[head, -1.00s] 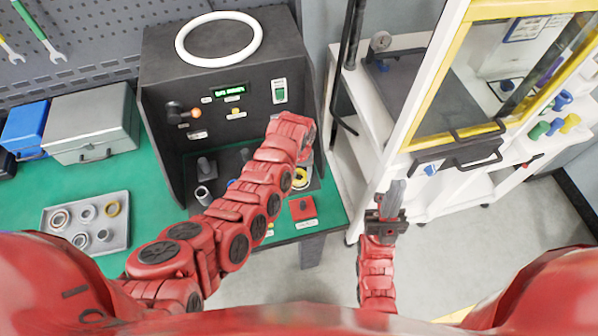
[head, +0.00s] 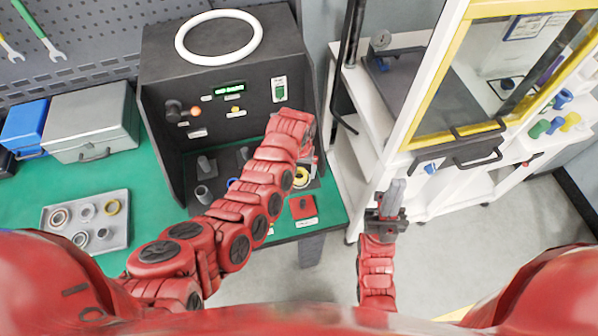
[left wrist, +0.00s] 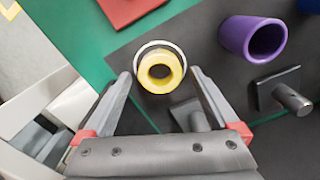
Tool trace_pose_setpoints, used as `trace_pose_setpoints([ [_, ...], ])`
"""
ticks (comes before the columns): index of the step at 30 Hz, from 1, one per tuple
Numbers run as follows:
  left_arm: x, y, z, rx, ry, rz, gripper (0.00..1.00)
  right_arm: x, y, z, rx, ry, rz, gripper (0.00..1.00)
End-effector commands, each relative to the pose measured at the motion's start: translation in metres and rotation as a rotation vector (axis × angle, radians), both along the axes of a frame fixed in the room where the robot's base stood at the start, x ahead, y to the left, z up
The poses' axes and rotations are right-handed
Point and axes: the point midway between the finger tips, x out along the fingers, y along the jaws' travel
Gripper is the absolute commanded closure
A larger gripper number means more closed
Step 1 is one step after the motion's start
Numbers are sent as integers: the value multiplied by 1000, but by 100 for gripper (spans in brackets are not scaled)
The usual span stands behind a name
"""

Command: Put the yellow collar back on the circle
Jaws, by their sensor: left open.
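The yellow collar (left wrist: 160,72) is a short ring with a dark hole, standing on the dark mat. A white circle (left wrist: 146,47) shows around it, and the collar covers part of this circle. Whether the collar is centred on it I cannot tell. My left gripper (left wrist: 160,80) is open, with one finger on each side of the collar and a visible gap to it. The collar also shows in the head view (head: 302,177), beside my left arm, which hides most of the left gripper there. My right gripper (head: 394,200) looks shut and empty, away from the bench.
A purple cup (left wrist: 251,39) and a grey post on a plate (left wrist: 287,93) stand right of the collar. Another grey post (left wrist: 190,115) is between my left fingers. A parts tray (head: 115,235) is left.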

Motion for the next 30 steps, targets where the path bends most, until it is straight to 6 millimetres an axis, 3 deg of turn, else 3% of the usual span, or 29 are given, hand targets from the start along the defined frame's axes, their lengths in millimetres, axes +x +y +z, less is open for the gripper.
trace_pose_setpoints([
  [5,1,-1,20,-5,-6,3,6,0,0,-8,0,0,0,100],
  [14,1,0,82,-4,-7,2,6,0,0,-25,0,0,0,100],
  [16,0,1,98,-4,2,4,6,0,0,-10,0,0,0,100],
  [21,0,0,110,-2,3,2,6,0,0,-4,0,0,0,100],
  [30,0,0,111,-1,1,1,6,0,0,-4,0,0,0,100],
])
